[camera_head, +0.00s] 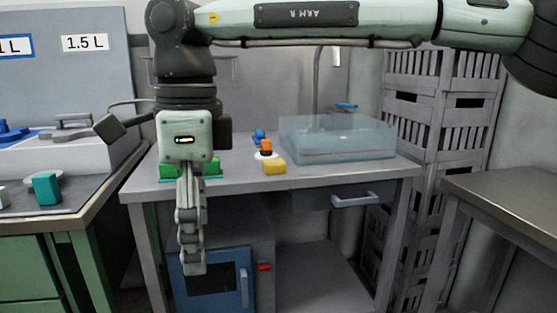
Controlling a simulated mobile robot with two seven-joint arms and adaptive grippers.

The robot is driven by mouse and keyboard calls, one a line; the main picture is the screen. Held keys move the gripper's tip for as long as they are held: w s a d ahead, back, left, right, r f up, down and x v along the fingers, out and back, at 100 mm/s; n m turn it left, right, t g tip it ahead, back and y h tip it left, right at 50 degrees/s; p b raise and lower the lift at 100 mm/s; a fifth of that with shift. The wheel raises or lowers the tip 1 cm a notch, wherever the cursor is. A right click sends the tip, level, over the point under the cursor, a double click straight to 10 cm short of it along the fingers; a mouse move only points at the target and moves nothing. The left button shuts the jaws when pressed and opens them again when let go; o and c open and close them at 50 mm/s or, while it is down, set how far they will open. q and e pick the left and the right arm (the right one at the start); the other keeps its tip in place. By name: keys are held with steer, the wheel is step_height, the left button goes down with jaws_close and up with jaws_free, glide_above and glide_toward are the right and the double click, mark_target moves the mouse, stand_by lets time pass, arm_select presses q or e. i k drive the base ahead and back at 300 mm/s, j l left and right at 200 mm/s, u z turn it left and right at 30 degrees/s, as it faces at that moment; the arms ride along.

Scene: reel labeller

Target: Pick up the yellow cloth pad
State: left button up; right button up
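A small yellow pad (275,169) lies on the grey table (330,176), near its front edge and left of a clear bluish tank. My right arm, marked ARM R, reaches in from the right across the top. My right gripper (192,263) points down at the left of the table, in front of its front edge in the picture and left of the yellow pad. The two do not touch. Its fingers overlap from this side, so their opening is hidden. My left gripper is not in view.
The clear tank (335,140) stands on the table's right half. An orange-topped item (266,147) on a white base stands just behind the pad. A green item (212,168) is partly hidden behind my gripper. A blue-doored cabinet (235,285) sits below. Dark crates (430,150) stand right.

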mark_target(276, 165)
steer(key=i+l, duration=0.15)
steer(key=i, duration=0.65)
steer(key=i+l, duration=0.15)
steer(key=i, duration=0.65)
